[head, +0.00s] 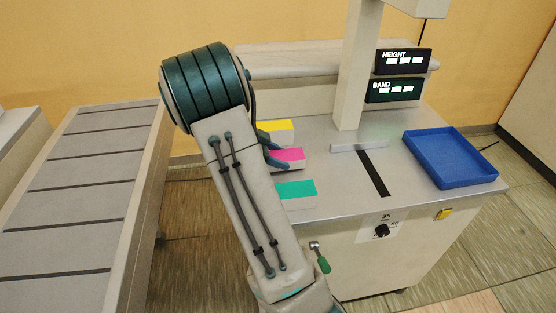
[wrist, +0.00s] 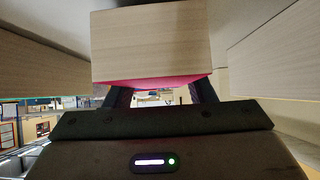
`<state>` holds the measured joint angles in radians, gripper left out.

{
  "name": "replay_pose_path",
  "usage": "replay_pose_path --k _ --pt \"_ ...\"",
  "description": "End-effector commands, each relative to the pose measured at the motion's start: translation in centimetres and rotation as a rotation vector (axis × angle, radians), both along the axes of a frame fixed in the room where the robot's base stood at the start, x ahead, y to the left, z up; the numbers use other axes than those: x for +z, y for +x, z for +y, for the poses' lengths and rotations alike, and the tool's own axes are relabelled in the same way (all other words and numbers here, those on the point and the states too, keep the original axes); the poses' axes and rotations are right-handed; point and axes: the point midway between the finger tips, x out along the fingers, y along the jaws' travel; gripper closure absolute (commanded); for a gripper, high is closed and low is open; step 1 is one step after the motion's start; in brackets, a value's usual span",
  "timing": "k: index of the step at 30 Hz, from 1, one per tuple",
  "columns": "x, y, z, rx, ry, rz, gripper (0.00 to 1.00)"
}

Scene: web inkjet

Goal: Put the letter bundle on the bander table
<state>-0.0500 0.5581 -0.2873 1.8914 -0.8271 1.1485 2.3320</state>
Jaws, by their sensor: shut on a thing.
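The bander table (head: 335,200) has a grey top with a dark slot, a cream column and several bundles at its left end. A pink-topped bundle (head: 289,155) sits between a yellow-topped bundle (head: 276,126) and a teal-topped bundle (head: 297,190). My gripper (head: 271,150), partly hidden by my arm, is shut on the pink-topped bundle. In the wrist view this bundle (wrist: 150,45) is between both fingers, its pink face toward the gripper. Whether it touches the tabletop is hidden. The pictures do not show which bundle the task names.
A blue tray (head: 450,158) stands on the table's right side. Displays marked HEIGHT (head: 403,61) and BAND (head: 394,91) hang by the column. A slatted conveyor (head: 75,190) stands at left, with floor between. In the wrist view, pale blocks flank the held bundle closely.

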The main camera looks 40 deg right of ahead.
Motion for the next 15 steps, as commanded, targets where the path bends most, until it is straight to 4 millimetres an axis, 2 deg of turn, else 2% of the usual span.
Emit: replay_pose_path --k 5,15 --pt "3.1 0.1 0.0 0.001 0.000 -0.008 0.80" --pt "7.5 -5.6 -5.5 -0.003 0.000 -0.006 0.80"
